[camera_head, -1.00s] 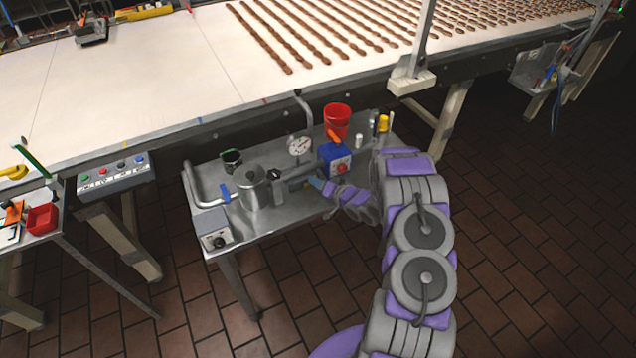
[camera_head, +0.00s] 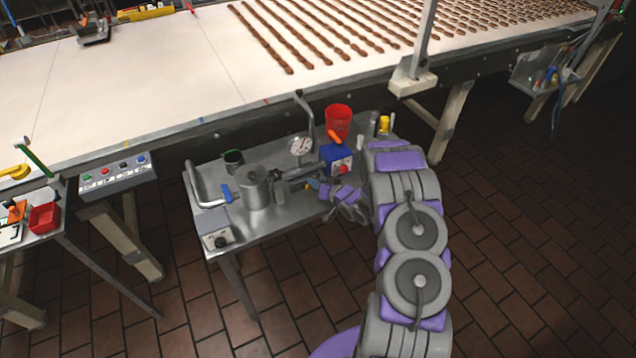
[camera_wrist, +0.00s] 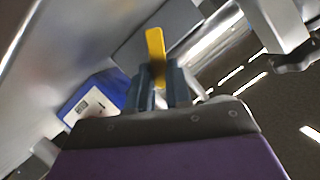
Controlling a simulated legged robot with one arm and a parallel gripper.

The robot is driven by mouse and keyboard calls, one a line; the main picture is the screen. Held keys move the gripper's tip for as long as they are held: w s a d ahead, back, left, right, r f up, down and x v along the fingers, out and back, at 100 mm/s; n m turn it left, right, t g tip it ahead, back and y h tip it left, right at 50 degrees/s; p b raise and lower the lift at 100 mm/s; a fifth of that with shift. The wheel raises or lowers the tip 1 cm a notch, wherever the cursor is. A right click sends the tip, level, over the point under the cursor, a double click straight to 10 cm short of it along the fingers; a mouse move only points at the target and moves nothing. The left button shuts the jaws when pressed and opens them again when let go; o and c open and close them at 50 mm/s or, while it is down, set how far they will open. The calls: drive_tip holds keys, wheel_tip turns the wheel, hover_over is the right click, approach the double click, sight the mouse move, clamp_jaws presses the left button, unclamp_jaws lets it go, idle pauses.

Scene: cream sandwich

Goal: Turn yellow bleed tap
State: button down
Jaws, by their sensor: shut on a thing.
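The yellow tap (camera_wrist: 155,45) shows in the wrist view as a flat yellow lever standing up between my two blue-grey fingers. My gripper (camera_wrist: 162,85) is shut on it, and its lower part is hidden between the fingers. In the head view my gripper (camera_head: 313,184) is low over the steel bench, beside the horizontal pipe and just below the blue box. The tap is too small and covered there to make out clearly.
The conveyor (camera_head: 150,80) runs behind. The floor in front is clear.

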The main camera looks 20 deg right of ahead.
drive_tip(key=shift+s+a+r+n+h+b, duration=0.1)
drive_tip(key=shift+a+n+h+b, duration=0.35)
drive_tip(key=shift+n, duration=0.3)
drive_tip(key=shift+a+r+n+h+b, duration=0.1)
drive_tip(key=shift+a+n+h+b, duration=0.2)
drive_tip(key=shift+n+h, duration=0.35)
drive_tip(key=c, duration=1)
unclamp_jaws()
drive_tip(key=shift+c, duration=0.2)
drive_tip(key=shift+r, duration=0.15)
drive_tip(key=p+v, duration=0.5)
drive_tip(key=v, duration=1.2)
drive_tip(key=shift+d+r, duration=0.15)
drive_tip(key=shift+r, duration=0.05)
